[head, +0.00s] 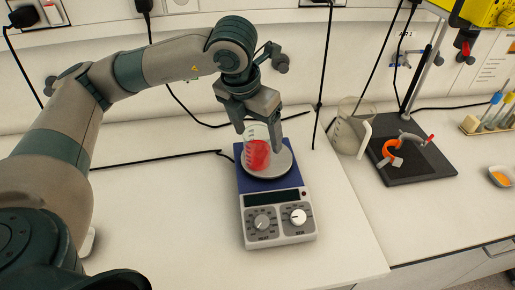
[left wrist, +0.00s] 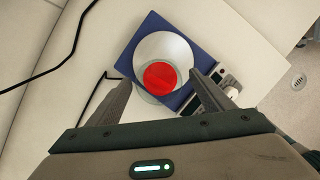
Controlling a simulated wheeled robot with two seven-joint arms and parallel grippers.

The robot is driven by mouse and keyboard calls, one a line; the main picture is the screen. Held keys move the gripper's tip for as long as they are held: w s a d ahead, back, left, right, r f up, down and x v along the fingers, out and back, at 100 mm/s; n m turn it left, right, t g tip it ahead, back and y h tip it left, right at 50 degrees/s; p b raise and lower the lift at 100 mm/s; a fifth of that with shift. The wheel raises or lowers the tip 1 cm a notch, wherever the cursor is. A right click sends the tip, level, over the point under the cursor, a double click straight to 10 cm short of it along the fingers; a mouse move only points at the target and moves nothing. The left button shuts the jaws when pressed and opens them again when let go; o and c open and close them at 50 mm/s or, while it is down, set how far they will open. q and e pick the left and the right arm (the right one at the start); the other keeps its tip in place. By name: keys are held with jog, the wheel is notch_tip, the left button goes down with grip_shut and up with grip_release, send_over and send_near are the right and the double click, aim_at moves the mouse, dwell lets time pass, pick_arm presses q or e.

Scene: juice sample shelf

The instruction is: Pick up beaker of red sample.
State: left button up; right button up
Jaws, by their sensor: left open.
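The beaker of red sample (head: 257,152) stands upright on the round plate of a blue and grey hotplate stirrer (head: 270,203) in the head view. In the left wrist view, the beaker (left wrist: 160,78) is seen from above, with its red liquid. My left gripper (head: 258,138) points down over the plate, open, with one finger on each side of the beaker. In the left wrist view, the fingers of the left gripper (left wrist: 164,98) are apart with the beaker ahead between them. I cannot tell whether either finger touches the glass. My right gripper is not in view.
Black cables run along the back of the white bench. The bench in front and left of the stirrer is mostly clear.

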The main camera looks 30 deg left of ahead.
pick_arm(q)
jog(key=shift+w+f+p, duration=0.2)
jog(key=shift+f+p, duration=0.3)
jog(key=shift+p, duration=0.05)
jog(key=p+x, duration=0.1)
jog(key=x, duration=0.2)
jog(key=shift+w+f, duration=0.2)
jog(key=shift+f, duration=0.25)
jog(key=c, duration=1.3)
jog(key=shift+r, duration=0.35)
